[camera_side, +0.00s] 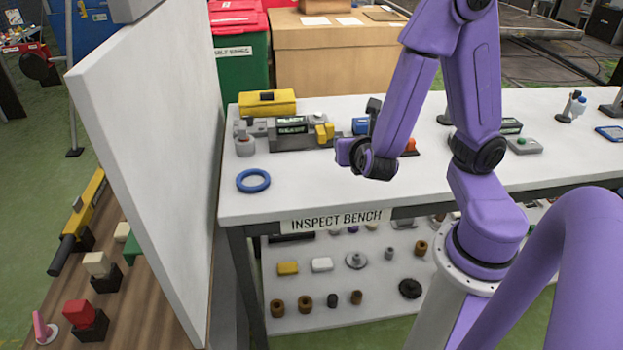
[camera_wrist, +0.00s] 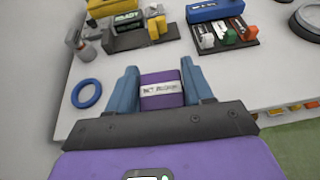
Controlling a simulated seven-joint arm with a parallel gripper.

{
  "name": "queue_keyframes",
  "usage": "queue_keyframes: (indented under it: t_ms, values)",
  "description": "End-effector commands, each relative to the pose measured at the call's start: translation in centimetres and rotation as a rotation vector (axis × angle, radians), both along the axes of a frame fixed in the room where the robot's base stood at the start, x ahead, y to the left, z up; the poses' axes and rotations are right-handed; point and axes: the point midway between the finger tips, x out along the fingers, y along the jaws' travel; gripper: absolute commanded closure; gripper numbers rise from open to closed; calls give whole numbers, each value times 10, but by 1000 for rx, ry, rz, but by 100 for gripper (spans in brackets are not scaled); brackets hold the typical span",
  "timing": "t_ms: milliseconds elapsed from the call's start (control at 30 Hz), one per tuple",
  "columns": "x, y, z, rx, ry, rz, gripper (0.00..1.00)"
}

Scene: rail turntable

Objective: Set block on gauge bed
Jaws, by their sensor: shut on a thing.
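My gripper (camera_wrist: 159,69) has blue fingers closed on the two sides of a purple block (camera_wrist: 161,99) with a white label. The label's writing is too small to read surely. The gauge (camera_wrist: 125,33), dark grey with a screen reading READY and a yellow part at its right end, is on the bench, ahead and to the left of the block in the wrist view. In the side view the gauge (camera_side: 290,131) stands near the bench's left end, and the block is apart from it. The bed itself is hard to make out. The fingers are not clear in the side view.
A blue ring (camera_side: 253,180) lies near the white bench's (camera_side: 300,193) front left corner. A yellow case (camera_side: 267,102) stands behind the gauge. A tray with coloured parts (camera_wrist: 222,36) is to its right. A tall white panel (camera_side: 150,150) rises left of the bench.

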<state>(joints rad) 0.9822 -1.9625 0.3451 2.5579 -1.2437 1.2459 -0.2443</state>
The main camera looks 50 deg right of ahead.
Motion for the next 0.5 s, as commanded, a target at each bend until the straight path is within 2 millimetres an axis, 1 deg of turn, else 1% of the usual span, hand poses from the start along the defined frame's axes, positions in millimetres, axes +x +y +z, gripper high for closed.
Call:
queue_keyframes:
  t_ms: [100,267,400,500]
  values:
    - [-5,-2,0,-1,-1,-16,92]
    - [-5,-3,0,-1,0,-17,92]
    - [-4,-3,0,-1,0,-17,92]
    - [1,-4,-3,-2,0,-19,92]
